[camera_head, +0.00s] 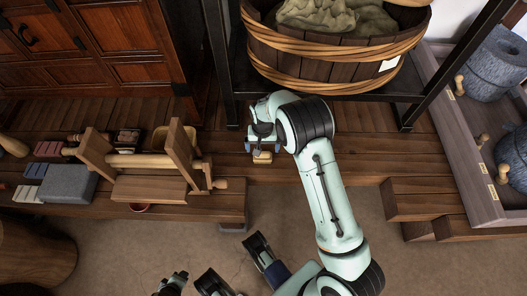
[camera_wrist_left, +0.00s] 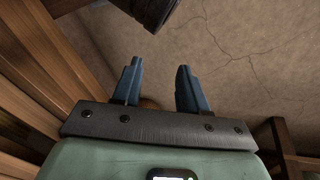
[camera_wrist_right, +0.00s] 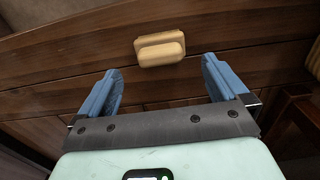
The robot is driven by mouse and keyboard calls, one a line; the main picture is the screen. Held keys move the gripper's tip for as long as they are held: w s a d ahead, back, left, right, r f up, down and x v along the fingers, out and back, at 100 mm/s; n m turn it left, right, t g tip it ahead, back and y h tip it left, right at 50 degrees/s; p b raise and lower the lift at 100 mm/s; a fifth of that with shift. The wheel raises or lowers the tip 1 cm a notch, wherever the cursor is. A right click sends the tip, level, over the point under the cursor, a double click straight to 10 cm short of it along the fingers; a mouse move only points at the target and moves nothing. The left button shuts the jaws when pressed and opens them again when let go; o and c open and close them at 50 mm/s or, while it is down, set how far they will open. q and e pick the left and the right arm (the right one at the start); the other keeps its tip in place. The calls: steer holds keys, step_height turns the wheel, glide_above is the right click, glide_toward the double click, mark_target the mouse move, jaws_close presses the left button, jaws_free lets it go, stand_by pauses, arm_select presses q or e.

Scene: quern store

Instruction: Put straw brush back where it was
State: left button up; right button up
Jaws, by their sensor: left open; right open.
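A small tan block with a rounded raised part (camera_head: 262,157), likely the straw brush, lies on the brown wooden platform. The block also shows in the right wrist view (camera_wrist_right: 160,48), just beyond the fingertips. My right gripper (camera_head: 262,147) is open and over the platform beside the block, with its blue fingers (camera_wrist_right: 162,68) apart and nothing between them. My left gripper (camera_wrist_left: 157,80) is open and empty above the cracked floor.
A wooden bench-like frame (camera_head: 150,162) and a grey block (camera_head: 68,184) stand on the left of the platform. A large wooden tub (camera_head: 330,69) holding a sack (camera_head: 330,15) is on a black rack. Stone querns (camera_head: 495,65) sit in a tray at right. Platform right of my gripper is clear.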

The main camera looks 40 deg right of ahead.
mark_target(263, 153)
arm_select(q)
steer(key=s, duration=0.1)
steer(key=s+d+r+p, duration=0.1)
steer(key=shift+s+d+r+g+h, duration=0.1)
steer(key=shift+s+g+h, duration=0.2)
steer(key=shift+s+g, duration=0.1)
arm_select(e)
step_height(263, 153, up, 5)
